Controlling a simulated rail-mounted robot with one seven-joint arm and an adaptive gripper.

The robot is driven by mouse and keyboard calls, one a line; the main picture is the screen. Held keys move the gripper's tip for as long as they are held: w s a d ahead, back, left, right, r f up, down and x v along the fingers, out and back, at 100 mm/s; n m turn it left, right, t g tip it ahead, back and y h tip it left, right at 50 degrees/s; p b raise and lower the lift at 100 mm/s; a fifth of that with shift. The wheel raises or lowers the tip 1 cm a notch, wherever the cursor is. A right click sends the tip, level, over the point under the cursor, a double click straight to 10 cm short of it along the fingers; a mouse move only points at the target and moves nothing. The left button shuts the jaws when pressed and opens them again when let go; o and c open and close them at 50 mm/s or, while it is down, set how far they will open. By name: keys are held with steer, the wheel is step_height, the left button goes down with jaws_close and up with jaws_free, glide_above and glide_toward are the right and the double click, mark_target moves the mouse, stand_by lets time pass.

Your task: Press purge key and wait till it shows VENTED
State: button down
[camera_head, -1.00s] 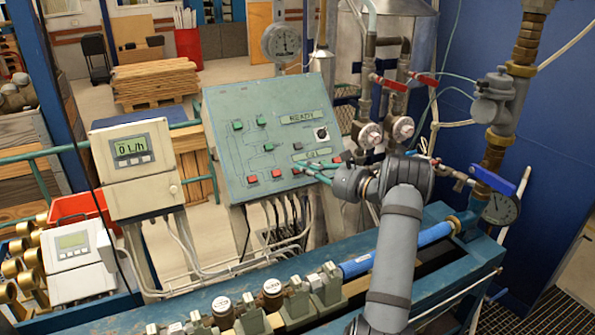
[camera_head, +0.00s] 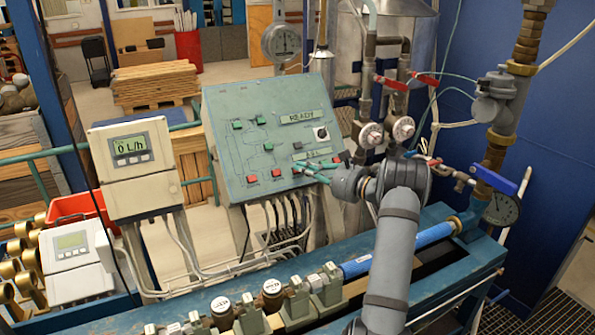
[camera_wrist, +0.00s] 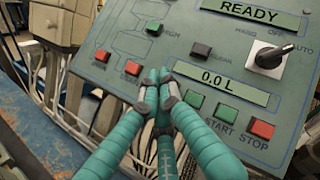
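The green control panel (camera_head: 225,105) stands tilted behind the bench. Its upper display (camera_wrist: 251,11) reads READY, and its lower display (camera_wrist: 222,83) reads 0.0 L. I cannot make out a purge label on any key. In the wrist view, a dark key (camera_wrist: 201,50) and a green key (camera_wrist: 154,28) sit beyond my fingertips, each with a small blurred label. My gripper (camera_wrist: 160,82) has its teal fingers brought together, empty, in front of the panel, left of the lower display. In the head view, my gripper (camera_head: 299,166) is at the panel's lower right; contact cannot be told.
Green START (camera_wrist: 225,112) and red STOP (camera_wrist: 262,129) keys lie right of my fingers, two red keys (camera_wrist: 132,68) (camera_wrist: 102,68) left. A rotary switch (camera_wrist: 270,56) is at upper right. Pipes with red-handled valves (camera_head: 391,84) stand right of the panel; a meter reading 0 L/h (camera_head: 131,148) stands left.

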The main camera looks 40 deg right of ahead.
steer(key=shift+w+f+b, duration=0.25)
steer(key=shift+w+b, duration=0.05)
steer(key=shift+b, duration=0.1)
steer(key=shift+s+r, duration=0.1)
steer(key=shift+s, duration=0.05)
stand_by(0.5)
steer(key=shift+s+a+r, duration=0.1)
steer(key=shift+s+r, duration=0.3)
steer(key=shift+s, duration=0.05)
steer(key=shift+s+a+r+b, duration=0.2)
steer(key=shift+s+r, duration=0.65)
steer(key=shift+s, duration=0.1)
steer(key=shift+s+a+r+b, duration=0.15)
steer(key=shift+s+r+b, duration=0.05)
steer(key=shift+s+r, duration=0.7)
steer(key=shift+s+a+r, duration=0.1)
steer(key=shift+s+r, duration=0.3)
steer(key=shift+s, duration=0.1)
stand_by(1.5)
